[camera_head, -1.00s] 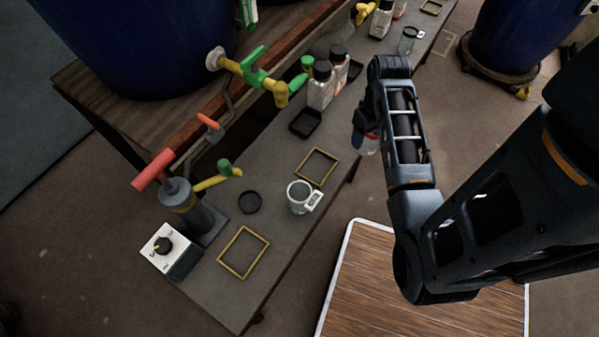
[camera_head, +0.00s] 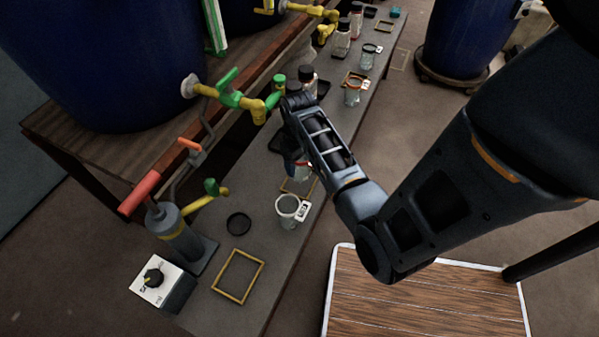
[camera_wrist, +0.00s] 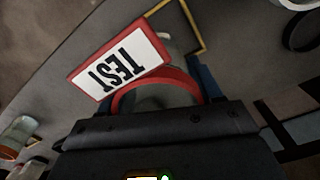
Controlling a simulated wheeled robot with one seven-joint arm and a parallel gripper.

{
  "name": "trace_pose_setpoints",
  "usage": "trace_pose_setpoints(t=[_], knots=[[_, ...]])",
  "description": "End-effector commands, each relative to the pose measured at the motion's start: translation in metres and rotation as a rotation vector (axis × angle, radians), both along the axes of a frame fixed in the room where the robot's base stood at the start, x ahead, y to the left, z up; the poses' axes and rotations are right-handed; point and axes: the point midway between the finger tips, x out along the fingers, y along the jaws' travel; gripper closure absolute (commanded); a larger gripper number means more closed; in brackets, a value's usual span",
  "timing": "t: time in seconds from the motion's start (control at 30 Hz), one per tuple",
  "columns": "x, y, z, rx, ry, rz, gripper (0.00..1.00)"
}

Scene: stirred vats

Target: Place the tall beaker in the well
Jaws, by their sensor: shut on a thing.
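My gripper (camera_head: 292,157) is over the bench and shut on a glass beaker with a red collar (camera_head: 302,171). In the wrist view the red collar and its white "TEST" tag (camera_wrist: 122,62) show between the fingers. The beaker hangs over or near a yellow square outline (camera_head: 311,190), which my gripper and the beaker partly cover. I cannot tell how high its base is.
A clear beaker with a white tag (camera_head: 288,207) stands close in front of the held one. A second yellow outline (camera_head: 239,276), a pump (camera_head: 180,236) and a knob box (camera_head: 160,284) are nearer. Bottles and more beakers (camera_head: 352,92) stand farther back. Green-handled taps (camera_head: 235,96) overhang the left side.

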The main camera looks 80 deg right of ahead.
Motion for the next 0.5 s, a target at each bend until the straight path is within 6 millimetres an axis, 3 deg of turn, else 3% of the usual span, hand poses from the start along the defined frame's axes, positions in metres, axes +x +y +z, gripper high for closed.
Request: trace_pose_setpoints(t=[0.33,0.5], knots=[[0.000,0.000,-0.037,0.000,0.000,0.000,0.66],[0.000,0.000,-0.040,-0.001,-0.001,0.001,0.66]])
